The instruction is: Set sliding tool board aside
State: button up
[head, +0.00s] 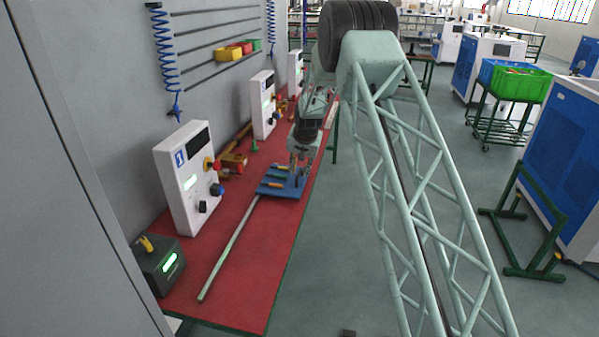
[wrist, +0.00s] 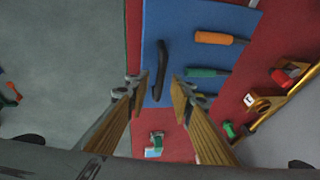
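The blue tool board (head: 279,190) lies on the red table near its right edge, with orange- and green-handled tools on it. In the wrist view the board (wrist: 195,18) carries an upright-looking black handle (wrist: 160,68), an orange-handled tool (wrist: 214,38) and a green-handled tool (wrist: 203,72). My gripper (wrist: 158,92) is open, with its two fingers apart on either side of the black handle's line, near its lower end. Contact with the handle cannot be told. In the head view my gripper (head: 299,168) is over the board and partly hides it.
A long pale green rod (head: 228,250) lies on the red table (head: 255,285) in front of the board. White control boxes (head: 188,178) and a dark box (head: 158,268) stand along the wall. Brass fittings (head: 233,160) lie left of the board.

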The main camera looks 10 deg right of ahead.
dwell(0.3)
grip_shut()
jog(key=shift+f, duration=0.1)
